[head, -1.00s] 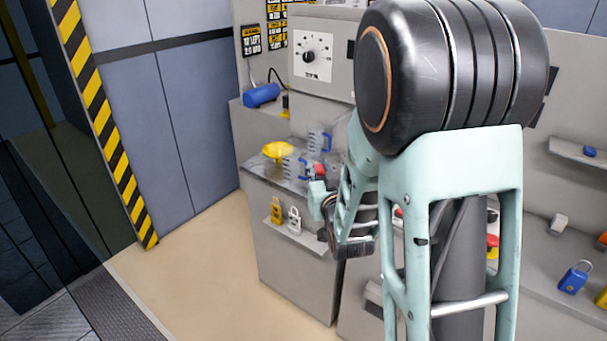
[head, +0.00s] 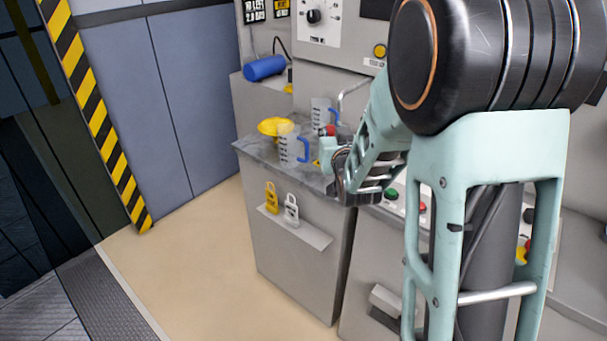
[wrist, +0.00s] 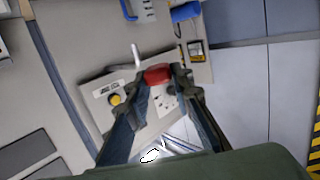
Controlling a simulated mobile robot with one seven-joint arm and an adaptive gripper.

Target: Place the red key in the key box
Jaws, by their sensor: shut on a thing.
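My gripper (wrist: 158,76) is shut on the red key (wrist: 157,75); only its red part shows clearly between the fingertips. In the head view my gripper (head: 338,160) is above the right part of the grey counter (head: 250,148), partly hidden by my own arm, with a bit of red (head: 328,130) at its far end. I cannot pick out the key box for certain in either view.
Two clear jugs with blue handles (head: 290,148) and a yellow funnel-like thing (head: 275,126) stand on the counter. A yellow padlock (head: 271,198) and a white one (head: 292,210) hang on its front. A blue cylinder (head: 264,68) lies behind. Floor is clear at left.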

